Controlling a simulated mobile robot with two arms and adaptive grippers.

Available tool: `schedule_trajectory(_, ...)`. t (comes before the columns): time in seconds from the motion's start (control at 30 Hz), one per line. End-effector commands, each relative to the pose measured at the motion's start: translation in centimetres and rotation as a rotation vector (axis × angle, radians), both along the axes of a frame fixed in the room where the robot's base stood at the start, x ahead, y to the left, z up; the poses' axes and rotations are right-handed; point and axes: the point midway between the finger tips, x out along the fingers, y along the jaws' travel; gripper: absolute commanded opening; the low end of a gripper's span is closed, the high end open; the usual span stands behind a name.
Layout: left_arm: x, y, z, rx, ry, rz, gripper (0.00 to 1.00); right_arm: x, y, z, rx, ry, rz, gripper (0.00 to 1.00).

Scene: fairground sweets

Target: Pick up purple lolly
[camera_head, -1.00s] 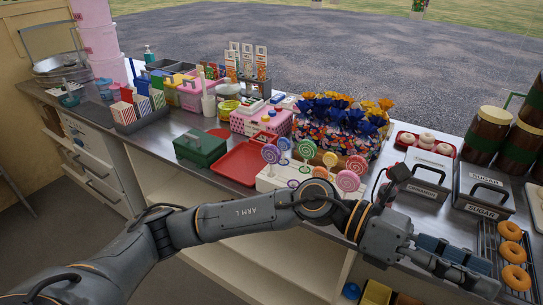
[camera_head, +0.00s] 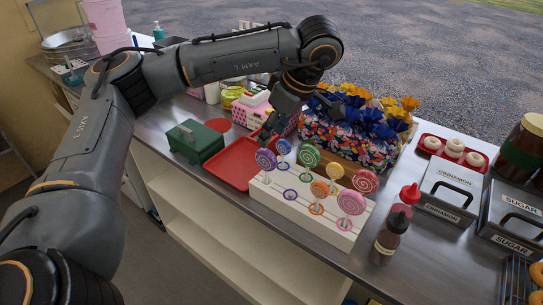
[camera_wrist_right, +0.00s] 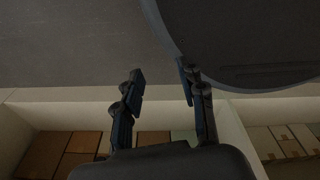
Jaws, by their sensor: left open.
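The purple lolly (camera_head: 265,159) is a swirled disc on a stick at the left front of a white stand (camera_head: 300,205) in the head view. It stands upright among several other lollies: blue, green, orange, red and pink. My left gripper (camera_head: 298,122) is open, fingers downward, above and behind the stand, apart from the purple lolly. Its jaws appear empty. My right gripper (camera_wrist_right: 161,73) shows only in the right wrist view. Its fingers are apart with nothing between them, over the floor by the counter's shelves.
A red tray (camera_head: 228,172) and a green box (camera_head: 196,141) lie left of the stand.

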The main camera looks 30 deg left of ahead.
Motion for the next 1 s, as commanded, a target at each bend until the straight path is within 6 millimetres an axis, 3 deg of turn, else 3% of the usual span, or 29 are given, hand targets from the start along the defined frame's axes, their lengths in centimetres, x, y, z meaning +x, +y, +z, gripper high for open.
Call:
schedule_trajectory(0.1,0.0,1.0,-2.4,-0.001,0.005,0.002,0.43,-3.5,-0.2,-0.3,-0.005,0.053,0.000,0.40)
schedule_trajectory(0.23,0.1,1.8,-4.5,-0.002,0.003,0.002,0.43,-5.5,-0.3,-0.1,-0.008,0.082,0.000,0.40)
schedule_trajectory(0.37,0.2,2.4,-5.9,-0.003,0.000,0.001,0.43,-4.8,-0.3,0.1,-0.007,0.072,0.001,0.40)
schedule_trajectory(0.6,0.6,3.0,-7.7,-0.003,0.002,0.000,0.43,-1.1,-0.1,1.2,-0.001,0.015,0.002,0.40)
schedule_trajectory(0.8,1.1,3.9,-10.5,-0.003,0.002,0.000,0.43,-1.6,-0.4,1.8,-0.005,0.023,0.003,0.40)
schedule_trajectory(1.0,1.1,4.1,-11.3,-0.004,0.001,-0.001,0.43,-3.0,-0.5,1.7,-0.008,0.044,0.002,0.40)
